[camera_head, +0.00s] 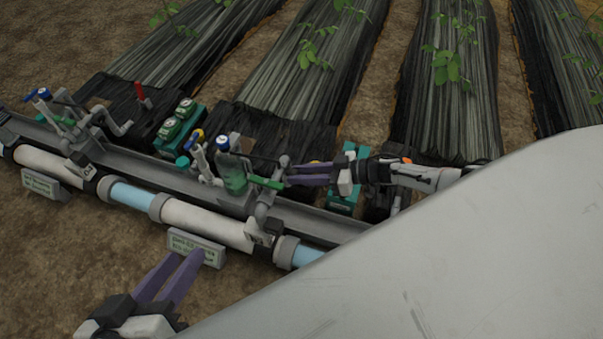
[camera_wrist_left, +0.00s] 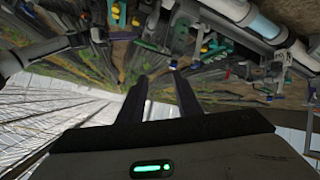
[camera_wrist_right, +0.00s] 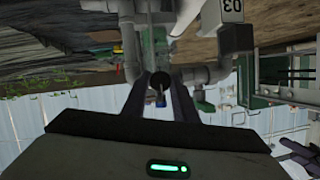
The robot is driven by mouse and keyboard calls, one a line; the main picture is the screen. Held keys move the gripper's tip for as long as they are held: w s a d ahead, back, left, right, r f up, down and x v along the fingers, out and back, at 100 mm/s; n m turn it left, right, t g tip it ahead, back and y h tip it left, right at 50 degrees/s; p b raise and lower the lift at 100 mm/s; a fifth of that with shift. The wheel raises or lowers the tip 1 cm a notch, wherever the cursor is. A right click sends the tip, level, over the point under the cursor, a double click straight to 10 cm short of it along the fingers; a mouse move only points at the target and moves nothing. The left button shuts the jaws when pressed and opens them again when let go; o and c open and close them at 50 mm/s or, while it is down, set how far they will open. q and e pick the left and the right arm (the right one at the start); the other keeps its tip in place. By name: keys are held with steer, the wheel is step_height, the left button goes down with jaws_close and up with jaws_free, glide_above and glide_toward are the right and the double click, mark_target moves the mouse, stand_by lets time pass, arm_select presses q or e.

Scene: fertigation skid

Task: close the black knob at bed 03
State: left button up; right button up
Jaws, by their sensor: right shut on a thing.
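The black knob (camera_wrist_right: 160,80) shows in the right wrist view, between the fingers of my right gripper (camera_wrist_right: 160,92), which is shut on it. A plate marked 03 (camera_wrist_right: 232,10) is above and to the right of it. In the head view my right gripper (camera_head: 290,180) reaches from the right to the valve fittings beside a green lever (camera_head: 265,183); the knob itself cannot be made out there. My left gripper (camera_head: 186,260) is open and empty, low in front of the pipe. Its parted fingers also show in the left wrist view (camera_wrist_left: 160,82).
A white pipe with blue sections (camera_head: 200,218) runs along a grey channel, with a sign (camera_head: 195,247) in front. A greenish bottle (camera_head: 233,178), a blue-knobbed valve (camera_head: 222,144) and green gauge boxes (camera_head: 178,122) stand close together left of my right gripper. Plant beds lie behind.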

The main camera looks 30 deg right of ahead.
steer(key=o, duration=1)
steer(key=shift+o, duration=0.2)
arm_select(q)
steer(key=shift+s+a+f+g+y+p, duration=0.1)
steer(key=shift+a+f+g+y+p, duration=0.3)
steer(key=shift+f+p, duration=0.4)
steer(key=shift+s+a+f+g+y+p, duration=0.1)
steer(key=shift+a+f+g+y+p, duration=0.1)
steer(key=shift+a+f+y+p, duration=0.55)
arm_select(e)
steer(key=v, duration=1)
arm_select(q)
steer(key=shift+d+r+h, duration=0.1)
steer(key=shift+d+h, duration=0.15)
steer(key=shift+h, duration=0.1)
arm_select(e)
steer(key=shift+s, duration=0.15)
